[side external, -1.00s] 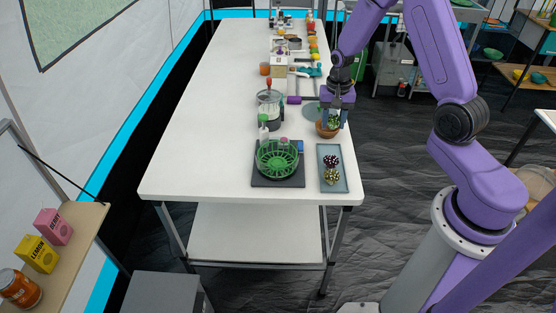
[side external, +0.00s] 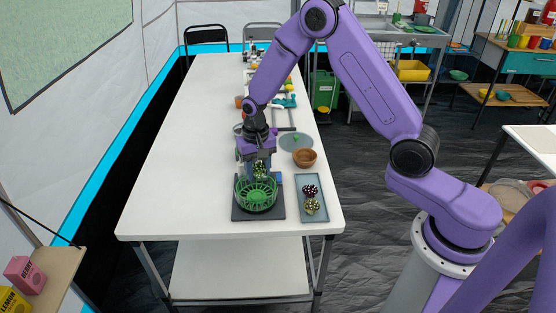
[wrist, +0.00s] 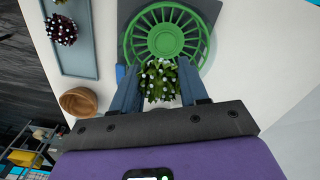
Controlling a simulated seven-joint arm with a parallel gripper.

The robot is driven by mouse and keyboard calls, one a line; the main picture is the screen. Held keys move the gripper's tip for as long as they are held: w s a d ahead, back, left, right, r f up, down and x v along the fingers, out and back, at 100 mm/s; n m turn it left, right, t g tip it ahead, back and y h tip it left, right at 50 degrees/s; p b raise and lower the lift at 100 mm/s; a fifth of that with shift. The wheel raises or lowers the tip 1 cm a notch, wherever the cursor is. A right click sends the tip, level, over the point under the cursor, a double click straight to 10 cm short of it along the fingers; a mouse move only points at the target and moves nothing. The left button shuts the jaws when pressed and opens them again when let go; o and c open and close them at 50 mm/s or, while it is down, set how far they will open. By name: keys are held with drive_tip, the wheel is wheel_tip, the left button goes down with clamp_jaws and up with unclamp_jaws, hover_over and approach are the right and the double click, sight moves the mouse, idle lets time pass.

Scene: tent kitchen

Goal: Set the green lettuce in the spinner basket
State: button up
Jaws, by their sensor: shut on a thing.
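The green lettuce (wrist: 158,82), leafy with white specks, is between the two fingers of my gripper (wrist: 158,88), which is shut on it. The green spinner basket (side external: 256,196) sits on a dark square mat (side external: 241,214) near the table's front edge. In the side view my gripper (side external: 258,166) and the lettuce (side external: 261,170) are at the basket's back rim. In the wrist view the lettuce overlaps the near rim of the basket (wrist: 165,15). I cannot tell whether it touches the rim.
A blue-grey tray (side external: 325,214) with dark and yellowish spotted items (side external: 311,197) lies right of the mat. A wooden bowl (side external: 304,158) stands behind the tray, near a grey disc (side external: 296,140). The white table (side external: 170,185) is clear on the left.

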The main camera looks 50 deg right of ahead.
sight(255, 169)
drive_tip(key=shift+a+f, duration=0.15)
drive_tip(key=shift+a, duration=0.35)
drive_tip(key=shift+f, duration=2.75)
drive_tip(key=shift+f, duration=0.55)
drive_tip(key=o, duration=0.5)
drive_tip(key=shift+r, duration=5.5)
